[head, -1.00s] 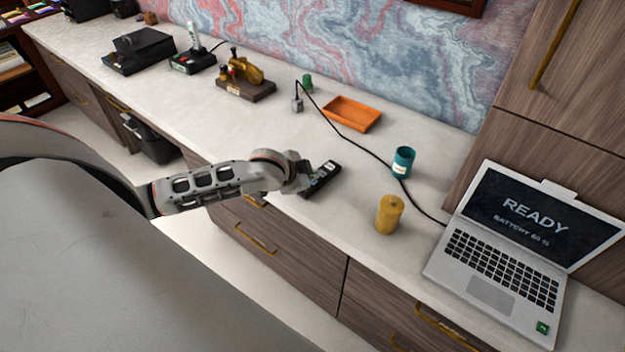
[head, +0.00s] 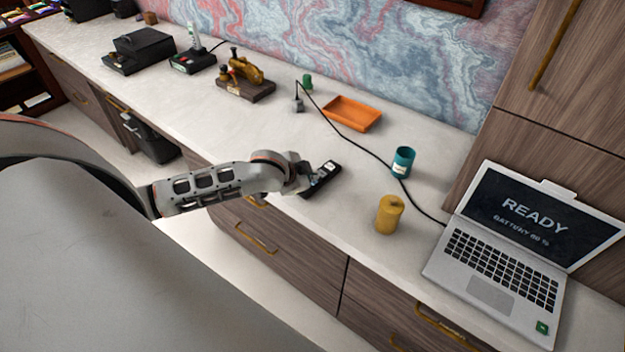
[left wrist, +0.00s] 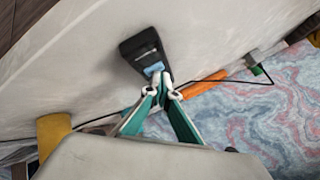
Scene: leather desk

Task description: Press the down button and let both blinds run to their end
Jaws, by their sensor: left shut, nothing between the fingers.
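A small black handheld control (head: 322,179) with light markings lies on the pale countertop, near its front edge. It also shows in the left wrist view as a dark block (left wrist: 142,47) with a light blue patch at its near end. My left gripper (left wrist: 159,82) is shut and empty, its fingertips at that blue patch, touching or very close to it. In the head view the left gripper (head: 305,182) is at the control's left end and hides part of it. Individual buttons are too small to tell apart. No blinds show. My right gripper is not in view.
On the counter are a yellow cylinder (head: 389,214), a teal cup (head: 403,162), an orange tray (head: 352,113) and a laptop (head: 506,262) reading READY. A black cable (head: 350,140) runs behind the control. The counter just around the control is clear.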

